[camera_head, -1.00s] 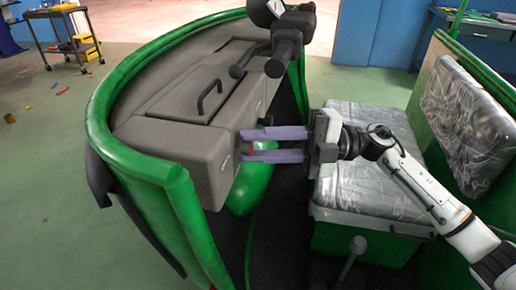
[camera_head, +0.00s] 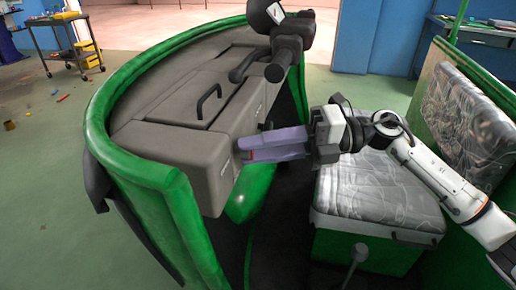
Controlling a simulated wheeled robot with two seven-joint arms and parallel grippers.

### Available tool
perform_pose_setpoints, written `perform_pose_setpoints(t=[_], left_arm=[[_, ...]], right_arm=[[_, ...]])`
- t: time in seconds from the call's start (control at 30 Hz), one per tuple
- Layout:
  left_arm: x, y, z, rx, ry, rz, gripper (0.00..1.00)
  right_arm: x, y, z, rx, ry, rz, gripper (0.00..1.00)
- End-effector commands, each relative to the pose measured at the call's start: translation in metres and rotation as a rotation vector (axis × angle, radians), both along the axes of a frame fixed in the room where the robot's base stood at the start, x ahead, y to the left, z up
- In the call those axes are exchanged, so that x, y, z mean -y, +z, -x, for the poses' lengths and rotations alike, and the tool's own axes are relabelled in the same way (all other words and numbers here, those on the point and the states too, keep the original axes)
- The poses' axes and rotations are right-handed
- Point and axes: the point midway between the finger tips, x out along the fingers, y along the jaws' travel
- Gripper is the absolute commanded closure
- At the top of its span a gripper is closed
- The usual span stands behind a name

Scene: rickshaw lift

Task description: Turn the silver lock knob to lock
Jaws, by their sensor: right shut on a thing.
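My right gripper (camera_head: 245,147) comes in from the right. Its two purple fingers point left and lie close together, one partly over the other. Their tips are at the rear face of the grey dashboard (camera_head: 185,146) of the green rickshaw. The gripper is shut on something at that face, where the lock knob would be. The knob itself is hidden by the fingers, so its angle cannot be told. A small red patch shows by the fingertips. My left gripper is not in view.
The black handlebar column (camera_head: 285,45) rises above and behind the gripper. A silver-covered seat (camera_head: 375,195) is at right below my arm, with a lever (camera_head: 359,255) in front. The green curved frame (camera_head: 97,115) borders the dashboard. A tool cart (camera_head: 65,40) stands far left.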

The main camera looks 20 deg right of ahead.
Motion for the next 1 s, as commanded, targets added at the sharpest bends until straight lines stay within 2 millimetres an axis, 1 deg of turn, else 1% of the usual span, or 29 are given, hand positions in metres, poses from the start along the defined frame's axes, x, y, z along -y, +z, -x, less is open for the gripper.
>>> perform_pose_setpoints(t=[0.23,0.27,0.3,0.37,0.63,0.73,0.87,1.0], left_arm=[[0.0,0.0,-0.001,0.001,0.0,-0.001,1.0],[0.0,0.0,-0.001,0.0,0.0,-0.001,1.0],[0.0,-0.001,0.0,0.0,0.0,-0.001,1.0],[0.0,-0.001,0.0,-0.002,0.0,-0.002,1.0],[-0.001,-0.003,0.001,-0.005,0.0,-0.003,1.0],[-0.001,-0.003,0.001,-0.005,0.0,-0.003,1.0],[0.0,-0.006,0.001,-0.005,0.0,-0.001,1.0],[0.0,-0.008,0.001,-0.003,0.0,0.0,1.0]], right_arm=[[0.0,0.0,0.0,0.004,-0.001,0.003,0.98],[0.0,0.0,0.0,0.004,-0.001,0.003,0.74],[0.0,0.0,0.0,0.004,-0.001,0.003,0.67],[0.0,0.0,0.0,0.003,-0.001,0.002,0.57],[0.0,0.0,0.0,0.001,0.0,0.001,0.57],[0.005,0.0,0.001,0.0,-0.001,0.002,0.57],[0.022,0.0,0.004,-0.001,-0.003,0.003,0.57],[0.05,0.003,0.01,-0.001,-0.004,0.004,0.57]])
